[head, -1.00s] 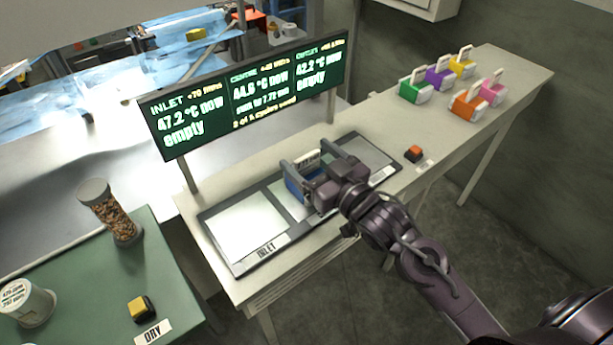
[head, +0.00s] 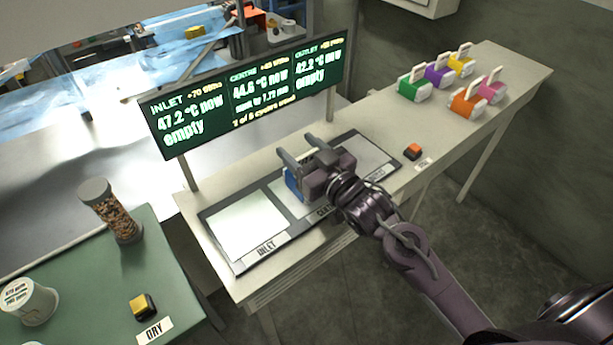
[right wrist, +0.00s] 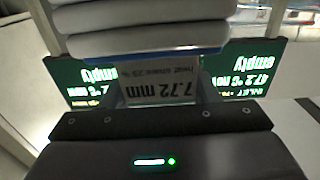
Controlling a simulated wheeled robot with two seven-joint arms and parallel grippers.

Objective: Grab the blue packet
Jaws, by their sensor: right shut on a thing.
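The blue packet (head: 293,184) is over the centre panel of the three-panel plate (head: 244,226), mostly hidden by my right gripper (head: 300,150). The gripper's two fingers are around the packet, shut on it. In the right wrist view the packet (right wrist: 150,38) shows as white layers with a blue edge, with a label (right wrist: 165,82) reading 7.72 mm below it. Whether the packet touches the panel is hard to tell. My left gripper is not in view.
A display board (head: 250,92) stands behind the plate. An orange-black button (head: 412,151) is to its right. Several coloured packets with tags, such as the green one (head: 414,88), stand farther right. A green table (head: 90,290) with a jar (head: 110,212) is at left.

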